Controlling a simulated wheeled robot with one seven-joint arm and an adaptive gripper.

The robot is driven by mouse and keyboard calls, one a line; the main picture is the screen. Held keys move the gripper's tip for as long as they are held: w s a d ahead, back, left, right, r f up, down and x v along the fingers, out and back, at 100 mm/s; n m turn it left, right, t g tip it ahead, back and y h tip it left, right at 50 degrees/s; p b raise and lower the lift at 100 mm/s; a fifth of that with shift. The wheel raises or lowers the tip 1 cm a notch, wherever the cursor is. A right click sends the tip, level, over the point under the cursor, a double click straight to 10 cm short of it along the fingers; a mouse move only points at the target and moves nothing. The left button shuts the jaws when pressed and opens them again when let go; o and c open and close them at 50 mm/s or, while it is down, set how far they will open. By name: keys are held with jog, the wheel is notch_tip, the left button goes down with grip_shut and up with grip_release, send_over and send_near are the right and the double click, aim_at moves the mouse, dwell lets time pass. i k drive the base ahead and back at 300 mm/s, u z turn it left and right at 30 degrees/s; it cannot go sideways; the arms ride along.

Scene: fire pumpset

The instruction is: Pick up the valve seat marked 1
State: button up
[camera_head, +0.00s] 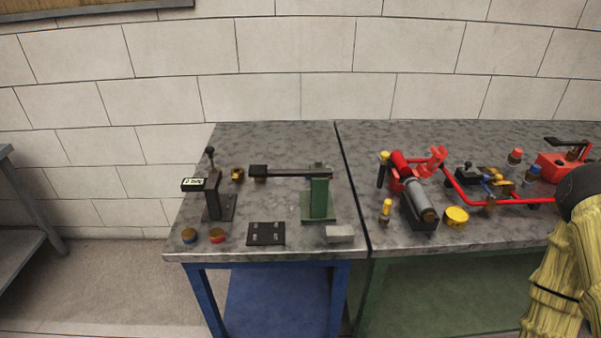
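No mark "1" can be read on any part in this view, so I cannot tell which one is the valve seat marked 1. A small brass part (237,175) lies farther back on the same table. A yellow round part (456,217) sits on the right table. My arm, in a yellow sleeve with a dark rounded joint, shows at the right edge. My gripper is not in view.
The left table (290,142) also holds a black stand (214,195) with a small display, a green press (320,195), a dark plate (266,233) and a grey block (340,234). The right table carries red piping (490,200) and a grey cylinder (418,197). Floor is clear at left.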

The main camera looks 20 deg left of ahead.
aim_at(238, 174)
jog(key=z, duration=0.4)
jog(key=k, duration=0.8)
jog(key=u, duration=1.35)
jog(key=i, duration=1)
jog(key=z, duration=0.05)
